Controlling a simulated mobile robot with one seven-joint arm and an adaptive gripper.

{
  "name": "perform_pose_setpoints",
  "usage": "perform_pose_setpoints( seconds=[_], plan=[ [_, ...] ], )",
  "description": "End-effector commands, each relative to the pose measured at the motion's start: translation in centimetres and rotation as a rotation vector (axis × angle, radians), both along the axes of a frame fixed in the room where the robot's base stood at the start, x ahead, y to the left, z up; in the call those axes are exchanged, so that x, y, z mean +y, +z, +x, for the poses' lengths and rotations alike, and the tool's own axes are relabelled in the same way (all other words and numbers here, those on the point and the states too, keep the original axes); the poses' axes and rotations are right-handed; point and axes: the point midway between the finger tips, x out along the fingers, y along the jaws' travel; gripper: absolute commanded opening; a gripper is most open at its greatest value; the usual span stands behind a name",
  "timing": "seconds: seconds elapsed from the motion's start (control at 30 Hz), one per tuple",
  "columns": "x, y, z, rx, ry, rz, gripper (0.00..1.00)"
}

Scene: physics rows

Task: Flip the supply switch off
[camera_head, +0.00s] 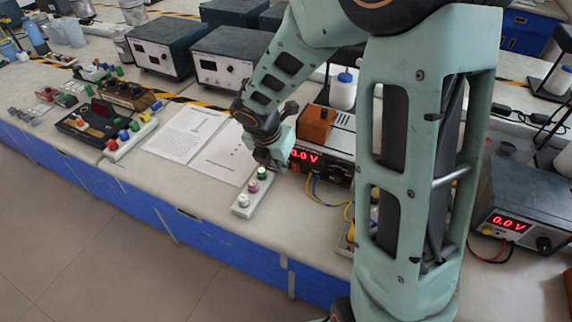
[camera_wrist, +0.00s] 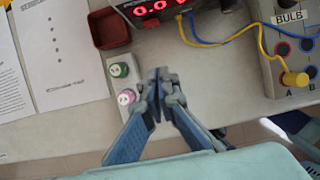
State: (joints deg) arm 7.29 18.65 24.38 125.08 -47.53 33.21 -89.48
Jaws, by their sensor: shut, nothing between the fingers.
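The supply (camera_head: 340,163) stands right of my gripper in the head view, with a red display reading 0.0 V. Part of its front shows at the top of the wrist view (camera_wrist: 155,10).
A dark red box (camera_wrist: 108,28) sits beside the supply. Yellow and blue wires (camera_wrist: 215,42) run to a bulb unit (camera_wrist: 290,50) at right. Printed sheets (camera_head: 186,133) lie left of my gripper. Another supply (camera_head: 515,215) stands far right. The bench's front edge is close.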

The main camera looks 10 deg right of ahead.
Motion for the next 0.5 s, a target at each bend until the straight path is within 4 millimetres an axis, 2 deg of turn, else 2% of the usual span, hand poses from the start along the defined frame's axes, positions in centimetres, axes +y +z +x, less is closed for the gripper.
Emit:
perform_pose_setpoints(
  seconds=[0.4,0.43,0.5],
  plan=[
    [-1.7,-8.4,2.4,0.003,0.001,0.001,0.00],
    [-1.9,-8.9,2.6,0.003,0.001,0.001,0.00],
    [-2.7,-8.0,3.7,-0.001,-0.004,0.001,0.00]
  ],
)
